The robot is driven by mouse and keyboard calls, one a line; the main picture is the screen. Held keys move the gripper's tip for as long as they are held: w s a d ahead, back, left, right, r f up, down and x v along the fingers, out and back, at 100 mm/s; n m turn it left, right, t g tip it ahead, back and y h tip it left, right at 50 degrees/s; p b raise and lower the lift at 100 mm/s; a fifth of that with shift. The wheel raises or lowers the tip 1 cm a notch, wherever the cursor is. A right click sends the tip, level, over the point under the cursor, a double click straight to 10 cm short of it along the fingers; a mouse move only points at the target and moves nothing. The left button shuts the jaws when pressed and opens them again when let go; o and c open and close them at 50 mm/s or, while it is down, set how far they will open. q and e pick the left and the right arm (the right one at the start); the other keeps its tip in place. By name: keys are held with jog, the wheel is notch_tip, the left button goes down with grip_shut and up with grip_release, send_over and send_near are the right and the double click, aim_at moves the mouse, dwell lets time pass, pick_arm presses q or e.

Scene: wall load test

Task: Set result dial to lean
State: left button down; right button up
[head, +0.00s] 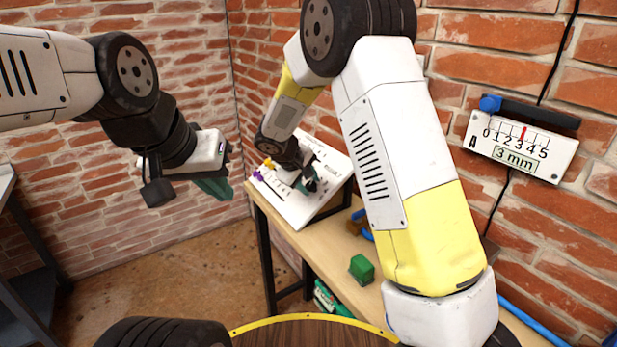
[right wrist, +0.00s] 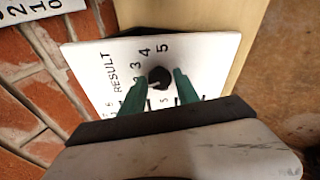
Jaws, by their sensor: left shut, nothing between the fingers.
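The white panel (head: 295,207) leans on a stand on the workbench. In the right wrist view it carries the word RESULT, several numbers and a black round dial (right wrist: 159,77) with a white pointer mark. My right gripper (right wrist: 157,84) has its two green fingers apart, one on each side of the dial, with a small gap showing. In the head view my right gripper (head: 306,180) is over the panel and hides much of it. The lean mark cannot be read. My left gripper (head: 222,188) is shut and empty, in the air left of the bench.
A wall gauge A (head: 522,146) has a red marker near 3 and a "3 mm" readout. A green block (head: 362,268) sits on the wooden bench (head: 325,259). Purple pieces show at the panel's left edge. Brick walls stand close behind.

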jog(key=shift+o, duration=1.1)
jog(key=v, duration=0.7)
jog(key=shift+s+a+r, duration=0.15)
jog(key=shift+s+r, duration=0.05)
jog(key=shift+r, duration=0.15)
jog(key=s+d+r+m+g+y, duration=0.25)
jog(key=s+d+r+m, duration=0.25)
jog(key=s+d+r, duration=0.55)
jog(key=s+d+r+m+t+y, duration=0.1)
jog(key=s+d+m+y, duration=0.1)
jog(key=s, duration=0.6)
jog(key=s+d+r+m+t+y, duration=0.1)
jog(key=s+d, duration=0.3)
jog(key=s, duration=0.5)
jog(key=shift+s+m+t+y, duration=0.3)
jog(key=shift+m+t+y, duration=0.05)
jog(key=shift+m+t, duration=0.15)
